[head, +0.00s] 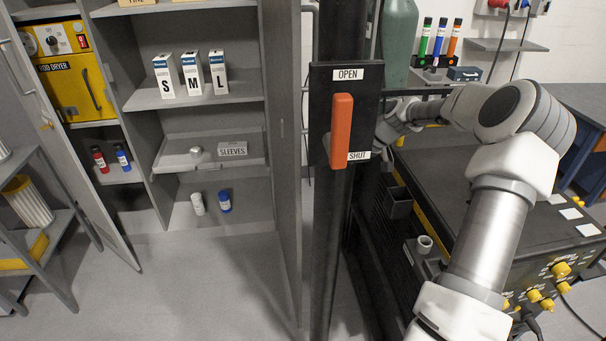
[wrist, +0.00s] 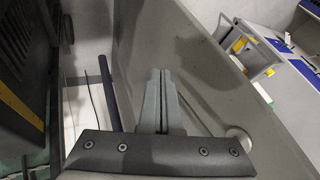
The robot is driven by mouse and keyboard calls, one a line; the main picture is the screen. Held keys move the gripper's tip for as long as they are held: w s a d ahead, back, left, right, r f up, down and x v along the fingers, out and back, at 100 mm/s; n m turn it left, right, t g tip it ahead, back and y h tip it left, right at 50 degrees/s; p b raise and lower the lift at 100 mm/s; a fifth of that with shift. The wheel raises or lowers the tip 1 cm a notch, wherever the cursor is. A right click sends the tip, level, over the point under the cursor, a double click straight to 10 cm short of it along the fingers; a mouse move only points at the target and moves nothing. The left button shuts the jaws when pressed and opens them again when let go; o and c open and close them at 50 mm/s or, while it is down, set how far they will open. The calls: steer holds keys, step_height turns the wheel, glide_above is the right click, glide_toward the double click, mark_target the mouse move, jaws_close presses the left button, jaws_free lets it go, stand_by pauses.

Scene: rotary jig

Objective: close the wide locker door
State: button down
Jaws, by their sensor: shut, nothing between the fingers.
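A grey locker (head: 205,105) stands at the left in the head view with its front open. Its wide door (head: 283,150) appears to be the tall grey panel at the right of the shelves, swung out toward me and seen nearly edge-on. A narrower grey door (head: 75,140) also stands open at the left. My gripper (wrist: 160,72) is shut and empty in the wrist view. A large grey panel (wrist: 200,75), probably the wide door's outer face, lies beside and beyond the fingers. Whether they touch it I cannot tell. In the head view the black post hides my gripper.
A black post with an orange lever (head: 341,130) between OPEN and SHUT labels stands close in front. A dark bench (head: 460,180) and a green cylinder (head: 399,40) are at the right. Boxes and bottles stand on the locker shelves. The floor (head: 200,285) before the locker is clear.

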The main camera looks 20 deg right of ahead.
steer(key=w+a+f+p, duration=0.1)
steer(key=w+a+f, duration=0.5)
steer(key=a+f, duration=0.2)
stand_by(0.4)
steer(key=shift+a, duration=0.1)
